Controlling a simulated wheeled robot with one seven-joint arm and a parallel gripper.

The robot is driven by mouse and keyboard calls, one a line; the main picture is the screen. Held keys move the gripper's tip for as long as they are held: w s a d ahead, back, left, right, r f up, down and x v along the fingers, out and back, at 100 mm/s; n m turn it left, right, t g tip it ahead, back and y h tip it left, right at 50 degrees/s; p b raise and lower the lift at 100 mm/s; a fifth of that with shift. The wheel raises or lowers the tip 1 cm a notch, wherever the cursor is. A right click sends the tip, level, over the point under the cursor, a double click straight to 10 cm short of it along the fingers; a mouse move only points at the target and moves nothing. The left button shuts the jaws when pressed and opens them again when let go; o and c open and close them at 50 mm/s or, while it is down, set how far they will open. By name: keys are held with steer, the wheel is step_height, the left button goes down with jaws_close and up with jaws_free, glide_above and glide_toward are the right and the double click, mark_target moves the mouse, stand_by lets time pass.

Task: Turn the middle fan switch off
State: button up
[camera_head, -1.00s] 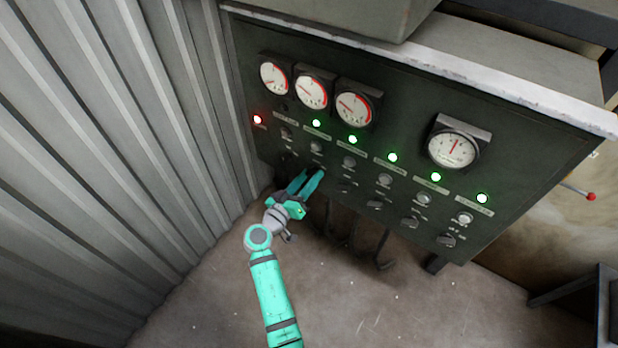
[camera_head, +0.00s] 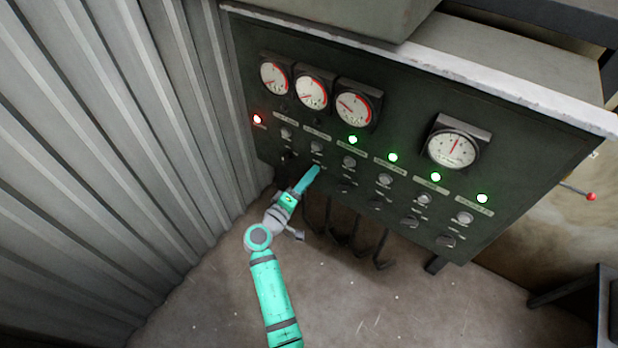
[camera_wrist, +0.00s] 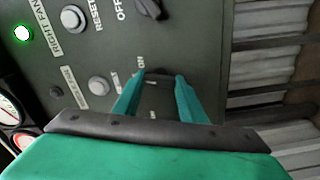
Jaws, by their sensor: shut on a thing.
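My gripper (camera_head: 312,171) is at the lower left of the dark control panel (camera_head: 400,110), below a column whose lamp is dark. In the wrist view my gripper (camera_wrist: 160,82) has its two teal fingers on either side of a dark rotary switch (camera_wrist: 158,77), shut on it. The label (camera_wrist: 75,86) of this column is too blurred to read surely, and its lamp (camera_wrist: 56,92) is unlit. The column beside it is labelled RIGHT FAN (camera_wrist: 66,36), with a lit green lamp (camera_wrist: 22,33) and its own switch (camera_wrist: 150,8).
Several gauges (camera_head: 312,92) sit along the panel's upper part. A red lamp (camera_head: 257,119) glows at its left end. A corrugated metal wall (camera_head: 120,130) stands close on the left. Dark hooks (camera_head: 383,252) hang below the panel. The floor (camera_head: 330,300) in front is clear.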

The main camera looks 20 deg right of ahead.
steer(key=shift+n, duration=1.6)
steer(key=o, duration=1.1)
steer(key=shift+c, duration=0.2)
steer(key=v, duration=1.1)
